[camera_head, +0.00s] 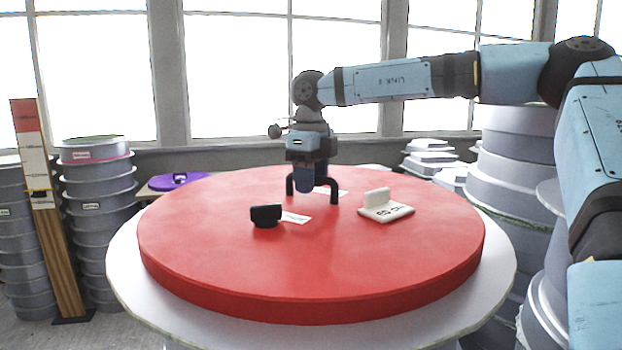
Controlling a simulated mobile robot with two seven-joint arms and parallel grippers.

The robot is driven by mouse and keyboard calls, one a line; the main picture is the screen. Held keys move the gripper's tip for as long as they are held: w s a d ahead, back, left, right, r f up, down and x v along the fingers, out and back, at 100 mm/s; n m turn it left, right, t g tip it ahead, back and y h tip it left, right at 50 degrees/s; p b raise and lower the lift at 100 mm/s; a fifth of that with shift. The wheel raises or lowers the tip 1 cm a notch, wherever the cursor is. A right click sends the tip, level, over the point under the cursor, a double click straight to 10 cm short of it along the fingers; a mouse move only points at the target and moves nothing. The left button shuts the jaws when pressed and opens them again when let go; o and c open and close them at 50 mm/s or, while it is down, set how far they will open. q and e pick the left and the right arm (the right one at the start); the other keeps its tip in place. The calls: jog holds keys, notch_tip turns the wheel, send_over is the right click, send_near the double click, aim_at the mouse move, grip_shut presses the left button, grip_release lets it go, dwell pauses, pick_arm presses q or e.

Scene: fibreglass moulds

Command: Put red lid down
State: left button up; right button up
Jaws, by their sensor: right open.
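The large round red lid (220,255) lies flat in the middle of the view, on top of a white round mould (135,290). A black handle (265,215) stands on the lid's near part, and a white block with an upright tab (386,207) sits on its right side. My right gripper (312,200) is over the far middle of the lid, pointing down with its fingers apart. A blue part shows between or just behind the fingers; I cannot tell whether they touch it. My left gripper is not in view.
Stacked grey moulds (97,185) stand at the left behind a wooden post (50,215). A purple lid (185,180) lies behind the red one. More stacked moulds (515,155) stand close at the right, under my right arm. Windows line the back.

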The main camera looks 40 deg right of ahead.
jog(key=shift+r, duration=0.15)
jog(key=shift+d+r, duration=0.1)
jog(key=shift+r, duration=0.15)
notch_tip(320, 180, up, 11)
jog(key=b, duration=0.2)
jog(key=shift+r, duration=0.2)
